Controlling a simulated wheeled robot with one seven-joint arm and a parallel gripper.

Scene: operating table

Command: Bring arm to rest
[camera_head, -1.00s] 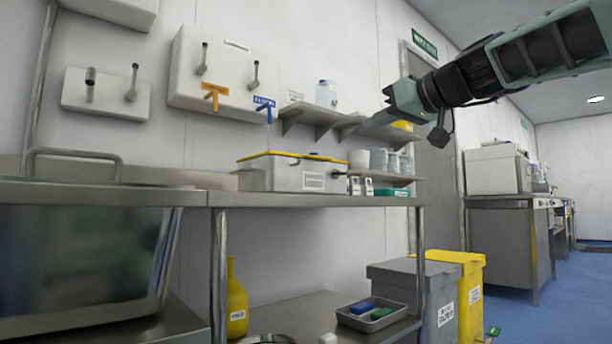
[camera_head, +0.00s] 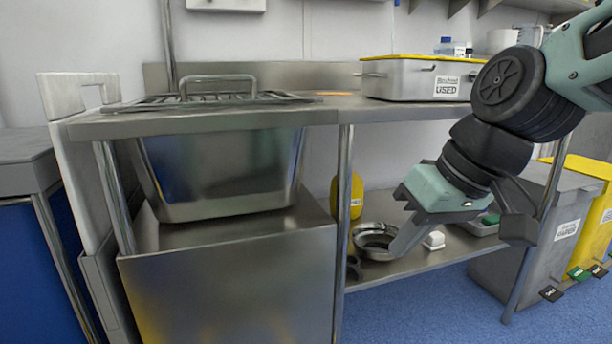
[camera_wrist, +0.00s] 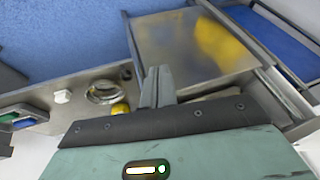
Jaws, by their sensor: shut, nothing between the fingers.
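My arm reaches in from the right edge in the head view and bends down in front of the steel table. My gripper (camera_head: 405,240) points down and to the left, in front of the lower shelf. Its fingers are together and hold nothing. In the wrist view the shut fingers (camera_wrist: 157,84) point up the picture, with the lower shelf to their left and the steel cabinet front beyond them. How far the fingertips are from the shelf is hard to tell.
A metal bowl (camera_head: 375,238), a yellow bottle (camera_head: 346,196) and a white block (camera_head: 434,240) stand on the lower shelf (camera_head: 400,268). A steel box (camera_head: 415,80) marked USED is on the table top. Grey (camera_head: 560,225) and yellow bins stand at right. Blue floor (camera_head: 450,310) is clear in front.

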